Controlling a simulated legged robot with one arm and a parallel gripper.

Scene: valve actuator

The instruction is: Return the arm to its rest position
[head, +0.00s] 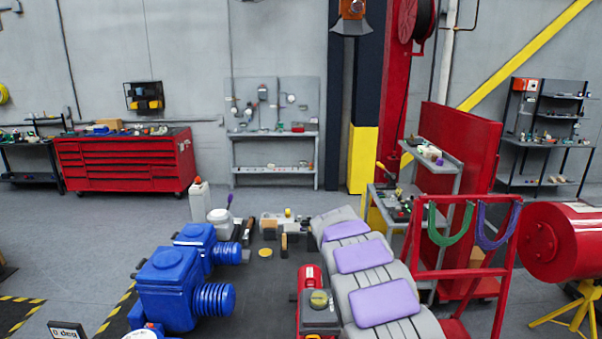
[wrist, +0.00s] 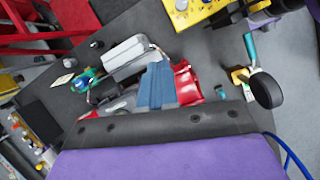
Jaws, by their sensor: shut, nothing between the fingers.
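My gripper (wrist: 155,85) shows in the wrist view as two blue-grey fingers side by side, shut with nothing between them. They are over a dark table top (wrist: 110,28). A red part (wrist: 186,82) lies beside and partly behind the fingers; I cannot tell whether they touch it. My own wrist, purple with a dark bolted edge, fills the bottom of that view. In the head view a grey arm-like form with purple pads runs up the middle, probably my arm; I cannot make out the fingertips there.
Blue actuators (head: 168,288) stand left of centre on the table (head: 255,310), a red actuator (head: 308,278) beside the grey form. A red frame (head: 455,235) with hanging straps stands right, near a red cylinder (head: 565,242). A red tool cabinet (head: 125,162) stands behind; floor before it is clear.

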